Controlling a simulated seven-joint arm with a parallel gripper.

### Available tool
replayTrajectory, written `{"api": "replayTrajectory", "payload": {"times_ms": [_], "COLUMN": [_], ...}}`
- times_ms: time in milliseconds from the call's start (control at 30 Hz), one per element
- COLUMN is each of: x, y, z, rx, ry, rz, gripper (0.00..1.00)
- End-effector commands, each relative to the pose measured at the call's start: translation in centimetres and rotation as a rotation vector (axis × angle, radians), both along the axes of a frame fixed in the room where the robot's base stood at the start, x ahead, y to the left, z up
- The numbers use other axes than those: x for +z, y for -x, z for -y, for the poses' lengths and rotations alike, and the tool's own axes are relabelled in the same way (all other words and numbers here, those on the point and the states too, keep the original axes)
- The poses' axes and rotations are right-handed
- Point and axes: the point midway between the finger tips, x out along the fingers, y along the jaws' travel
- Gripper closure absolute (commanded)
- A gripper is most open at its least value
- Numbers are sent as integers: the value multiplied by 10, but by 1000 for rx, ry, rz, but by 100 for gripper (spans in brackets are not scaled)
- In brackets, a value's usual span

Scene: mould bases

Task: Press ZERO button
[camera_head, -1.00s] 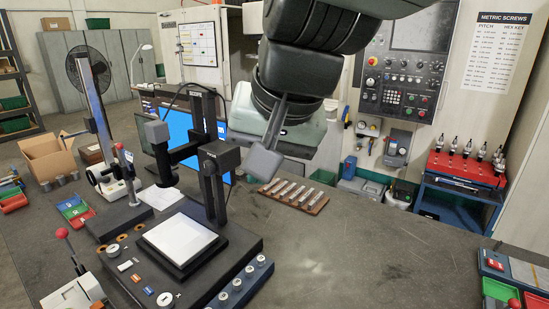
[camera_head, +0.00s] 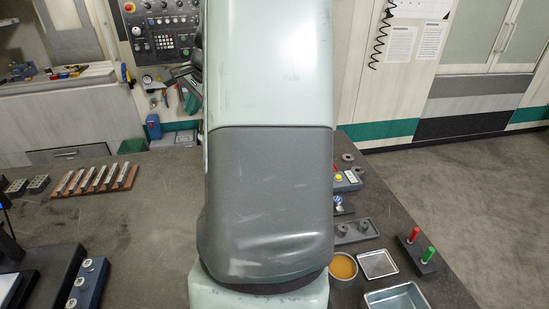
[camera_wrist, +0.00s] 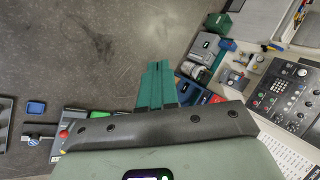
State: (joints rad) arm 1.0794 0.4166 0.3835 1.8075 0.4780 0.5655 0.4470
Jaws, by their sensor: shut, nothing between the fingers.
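No label reading ZERO can be made out in either view. A small device (camera_head: 347,180) with yellow and red parts on its top sits on the bench just right of my arm, partly hidden by it. In the wrist view a red knob (camera_wrist: 64,133) shows at lower left, beside the wrist housing. My gripper (camera_wrist: 158,64) shows in the wrist view as two teal fingers, shut and empty, over the grey bench top. In the head view my arm fills the middle and hides the gripper.
A rack of metal blocks (camera_head: 97,180) lies on the bench at left. A black machine base (camera_head: 30,265) and a blue block with silver knobs (camera_head: 88,283) stand at lower left. At right are a square tray (camera_head: 378,263) and red and green handles (camera_head: 413,235). The bench's left middle is clear.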

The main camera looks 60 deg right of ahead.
Motion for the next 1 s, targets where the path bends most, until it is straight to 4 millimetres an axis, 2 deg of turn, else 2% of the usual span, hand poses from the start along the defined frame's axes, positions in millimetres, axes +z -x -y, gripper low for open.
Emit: {"api": "replayTrajectory", "payload": {"times_ms": [33,200,367,500,700,800,900,1000], "x": [-12,-44,-75,-102,-140,-158,-173,-184], "y": [9,41,81,125,197,232,263,286], "z": [26,97,158,206,263,284,300,310], "rx": [-66,-267,-457,-623,-859,-968,-1057,-1122], "ry": [-29,-110,-185,-247,-330,-368,-397,-419], "rz": [8,48,94,142,219,260,294,321], "gripper": [100,100,100,100,100,100,100,100]}}
